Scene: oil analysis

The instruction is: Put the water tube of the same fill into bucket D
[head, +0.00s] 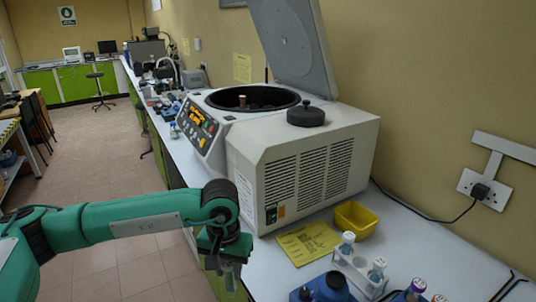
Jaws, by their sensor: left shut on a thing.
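My left gripper (229,268) points down beside the front of the bench. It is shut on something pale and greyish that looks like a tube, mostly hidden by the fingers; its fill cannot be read. The centrifuge (310,175) stands on the bench with its lid (293,45) raised. Two white-capped tubes (347,244) (377,269) stand in a white rack (356,270) at the lower right. My right gripper is out of view.
A black knobbed cover (306,115) lies on top of the centrifuge. A blue container (325,289) and purple-capped bottle (412,290) stand at the bottom edge.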

